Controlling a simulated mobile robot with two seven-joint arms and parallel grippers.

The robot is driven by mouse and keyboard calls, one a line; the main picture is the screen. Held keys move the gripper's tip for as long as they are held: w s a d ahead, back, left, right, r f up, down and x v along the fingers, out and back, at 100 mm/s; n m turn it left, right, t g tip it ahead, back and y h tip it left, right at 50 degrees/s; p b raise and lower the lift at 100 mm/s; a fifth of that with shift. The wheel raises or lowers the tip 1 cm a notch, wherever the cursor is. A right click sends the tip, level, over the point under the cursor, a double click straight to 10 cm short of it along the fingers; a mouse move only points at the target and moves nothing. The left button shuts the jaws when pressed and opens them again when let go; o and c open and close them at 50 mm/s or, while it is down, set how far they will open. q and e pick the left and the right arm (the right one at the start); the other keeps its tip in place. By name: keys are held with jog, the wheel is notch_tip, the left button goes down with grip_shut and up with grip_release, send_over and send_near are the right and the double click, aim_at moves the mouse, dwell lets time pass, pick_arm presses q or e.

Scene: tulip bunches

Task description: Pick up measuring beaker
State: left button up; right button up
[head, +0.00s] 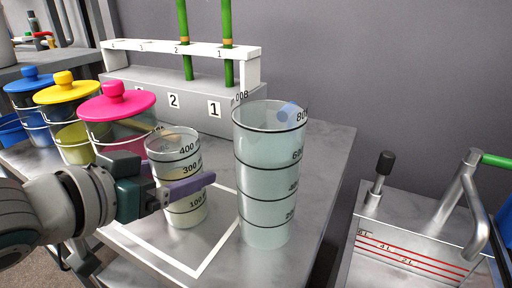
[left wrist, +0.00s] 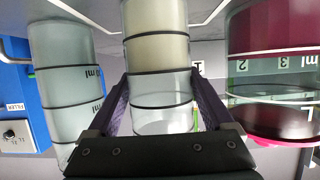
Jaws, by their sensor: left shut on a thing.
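The small measuring beaker (head: 180,212) is clear, with black marks up to 400 and pale contents. It is upright over the white square outline on the bench; I cannot tell whether its base touches the surface. My left gripper (head: 196,181) reaches it from the left and its purple fingers are shut around the beaker's middle. In the left wrist view the beaker (left wrist: 158,52) shows upside down between both fingers (left wrist: 160,105). A larger clear beaker (head: 268,175), marked to 800, stands just to the right, apart from the gripper. It also shows in the left wrist view (left wrist: 62,85).
Jars with pink (head: 117,100), yellow (head: 67,88) and blue (head: 30,80) lids stand at the left, the pink one close behind my gripper. A numbered white rack (head: 190,105) holds green tubes behind. A metal tank (head: 410,240) with red lines stands at the right.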

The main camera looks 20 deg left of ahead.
pick_arm(q)
jog(key=c, duration=0.4)
jog(key=shift+r, duration=0.15)
